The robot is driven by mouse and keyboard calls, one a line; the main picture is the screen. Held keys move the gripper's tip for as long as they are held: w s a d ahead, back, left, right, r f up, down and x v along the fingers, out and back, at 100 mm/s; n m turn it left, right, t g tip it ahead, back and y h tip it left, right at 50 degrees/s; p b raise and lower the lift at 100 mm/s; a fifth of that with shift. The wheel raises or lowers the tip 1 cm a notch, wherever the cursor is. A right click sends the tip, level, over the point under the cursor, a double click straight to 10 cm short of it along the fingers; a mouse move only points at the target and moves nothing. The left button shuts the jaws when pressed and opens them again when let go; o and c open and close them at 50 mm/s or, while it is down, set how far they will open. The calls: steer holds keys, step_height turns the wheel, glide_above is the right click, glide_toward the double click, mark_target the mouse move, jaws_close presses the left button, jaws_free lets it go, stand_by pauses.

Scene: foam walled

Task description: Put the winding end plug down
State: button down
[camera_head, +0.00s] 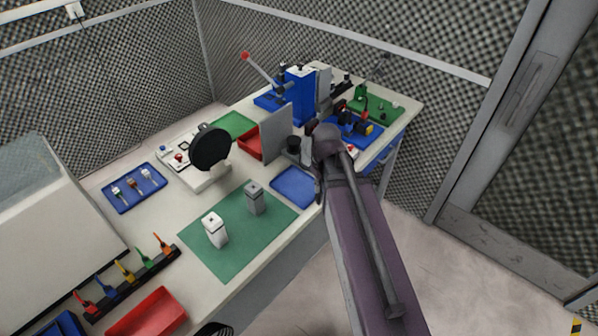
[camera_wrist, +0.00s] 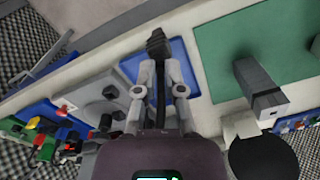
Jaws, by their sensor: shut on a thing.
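My gripper (camera_wrist: 156,62) is shut on a small dark piece, which I take to be the winding end plug (camera_wrist: 156,42). It sits between the fingertips in the wrist view, and a dark strip runs back between the fingers. Behind the fingers in that view is a blue tray (camera_wrist: 185,66), which also lies right of the green mat in the head view (camera_head: 292,186). The plug's height over the tray or table is hard to tell. In the head view my arm hides most of the gripper and I cannot make out the plug.
A green mat (camera_head: 215,255) holds a grey block (camera_head: 254,199) and a white block (camera_head: 215,230). A black disc (camera_head: 210,148) stands on a white base. A grey fixture (camera_wrist: 100,100) is near my gripper. A blue press (camera_head: 298,95) stands at the back.

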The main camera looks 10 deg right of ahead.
steer(key=w+a+f+b, duration=0.1)
steer(key=w+a, duration=0.2)
steer(key=w, duration=0.8)
steer(key=shift+w+a, duration=0.15)
steer(key=shift+a, duration=0.2)
steer(key=shift+w+a+f+b, duration=0.1)
steer(key=shift+w+f+b, duration=0.1)
steer(key=shift+f+b, duration=0.45)
steer(key=shift+w+a+f+b, duration=0.1)
steer(key=shift+w+f+b, duration=0.1)
steer(key=shift+f+b, duration=0.4)
steer(key=shift+w+f+b, duration=0.2)
steer(key=shift+f+b, duration=0.4)
steer(key=shift+f, duration=0.05)
steer(key=shift+f, duration=0.1)
steer(key=c, duration=0.7)
jaws_free()
steer(key=shift+c, duration=0.2)
